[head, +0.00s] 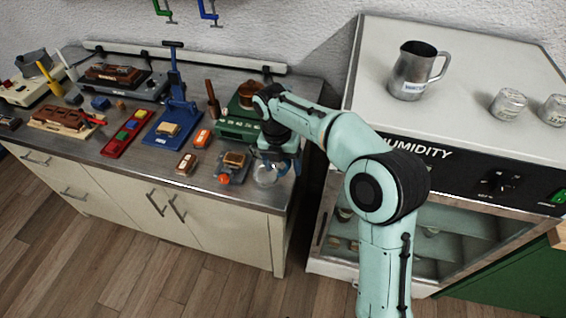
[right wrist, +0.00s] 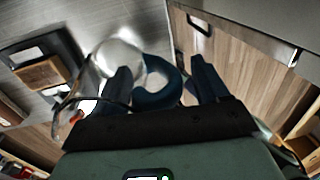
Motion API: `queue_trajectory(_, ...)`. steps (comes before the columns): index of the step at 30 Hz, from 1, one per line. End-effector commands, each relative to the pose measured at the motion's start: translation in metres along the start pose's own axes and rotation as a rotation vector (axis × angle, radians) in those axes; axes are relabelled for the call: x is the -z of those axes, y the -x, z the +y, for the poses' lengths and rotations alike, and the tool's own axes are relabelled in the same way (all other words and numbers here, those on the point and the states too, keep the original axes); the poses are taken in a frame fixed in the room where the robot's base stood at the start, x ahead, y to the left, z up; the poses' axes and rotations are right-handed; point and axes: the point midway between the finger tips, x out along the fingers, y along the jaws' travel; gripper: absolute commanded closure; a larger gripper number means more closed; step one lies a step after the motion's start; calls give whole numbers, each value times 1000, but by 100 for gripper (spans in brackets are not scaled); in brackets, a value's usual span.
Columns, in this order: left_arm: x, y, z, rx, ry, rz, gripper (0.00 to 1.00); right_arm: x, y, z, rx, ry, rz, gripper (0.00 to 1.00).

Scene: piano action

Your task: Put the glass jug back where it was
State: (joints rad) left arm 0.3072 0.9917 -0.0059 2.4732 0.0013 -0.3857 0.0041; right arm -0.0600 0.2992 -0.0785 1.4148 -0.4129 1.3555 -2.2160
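The glass jug (head: 265,175) is clear and stands near the front right corner of the metal worktop, partly hidden by my right gripper (head: 281,160). In the right wrist view the jug (right wrist: 120,55) shows as a pale round shape, with a dark blue curved piece (right wrist: 172,75) beside it that looks like its handle. My right gripper (right wrist: 163,72) has its fingers apart, one on each side of this curved piece. A gap shows between the curved piece and the right finger. Contact on the left side is unclear. My left gripper is not in view.
Left of the jug are a small block on a dark base (head: 234,159), an orange item (head: 202,138) and a green device (head: 240,125). A humidity cabinet (head: 470,130) stands to the right, with a metal pitcher (head: 411,75) and two small jars on top. The worktop's front edge is close.

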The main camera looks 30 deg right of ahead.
Motion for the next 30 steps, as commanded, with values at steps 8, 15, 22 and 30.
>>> queue_trajectory(8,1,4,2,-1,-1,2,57,0,14,0,-3,0,-2,26)
queue_trajectory(15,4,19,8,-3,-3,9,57,-1,66,0,-4,0,-3,26)
queue_trajectory(22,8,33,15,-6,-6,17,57,0,108,0,-2,0,-2,26)
queue_trajectory(30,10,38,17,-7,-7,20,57,0,124,0,0,1,0,26)
